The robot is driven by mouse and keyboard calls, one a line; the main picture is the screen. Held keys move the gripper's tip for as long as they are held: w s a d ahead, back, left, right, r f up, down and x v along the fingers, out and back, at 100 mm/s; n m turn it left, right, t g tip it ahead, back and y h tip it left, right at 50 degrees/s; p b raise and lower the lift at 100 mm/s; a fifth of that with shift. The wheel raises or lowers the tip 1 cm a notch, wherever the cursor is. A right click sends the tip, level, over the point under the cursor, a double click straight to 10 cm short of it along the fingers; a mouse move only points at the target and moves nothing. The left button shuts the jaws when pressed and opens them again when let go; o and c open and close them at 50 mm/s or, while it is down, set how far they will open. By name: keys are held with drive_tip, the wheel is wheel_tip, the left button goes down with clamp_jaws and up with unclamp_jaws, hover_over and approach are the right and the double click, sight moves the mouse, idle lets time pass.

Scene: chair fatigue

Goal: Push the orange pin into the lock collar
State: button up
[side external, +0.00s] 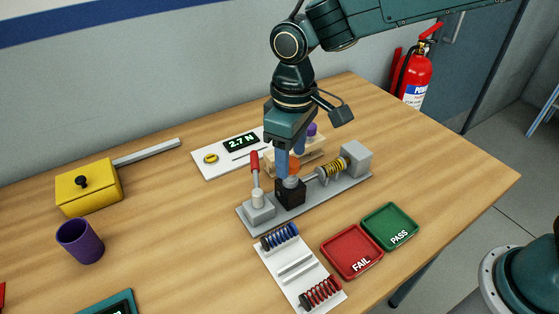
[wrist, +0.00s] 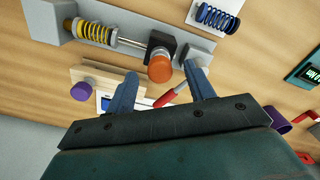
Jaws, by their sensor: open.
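The orange pin (wrist: 160,69) has a round head and stands over the black lock collar (wrist: 161,42), with a short grey part visible between them. In the side view the collar (side external: 290,194) is a black block on the grey fixture, and the pin head (side external: 294,167) is partly hidden behind a finger. My gripper (wrist: 161,70) is open and points down above the collar. Its two blue fingers show on either side of the pin head, with gaps at both sides in the wrist view. How deep the pin sits in the collar is hidden.
On the fixture (side external: 245,226), a red-handled lever (side external: 255,165) stands left and a rod with a yellow spring (side external: 333,169) right. A wooden block with a purple knob (wrist: 81,92) is close behind. The red FAIL (side external: 352,251) and green PASS (side external: 389,227) trays lie in front.

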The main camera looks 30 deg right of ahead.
wheel_tip(320, 180, up, 11)
drive_tip(key=shift+r, duration=0.2)
idle(0.3)
drive_tip(key=shift+d, duration=0.1)
idle(0.4)
drive_tip(key=s+d+r+m+t, duration=0.1)
drive_tip(key=s+d+r+m, duration=0.1)
drive_tip(key=s+d, duration=0.45)
drive_tip(key=s+d+r+m+t, duration=0.1)
drive_tip(key=s+d+r+t, duration=0.15)
drive_tip(key=d, duration=0.65)
drive_tip(key=s+d+f+m+t, duration=0.1)
drive_tip(key=s+d+f, duration=0.1)
drive_tip(key=s+d, duration=0.2)
drive_tip(key=s+d+f+m+t, duration=0.1)
drive_tip(key=s+d+f+m, duration=0.1)
drive_tip(key=s, duration=0.7)
drive_tip(key=shift+d+f, duration=0.65)
drive_tip(key=shift+d, duration=0.4)
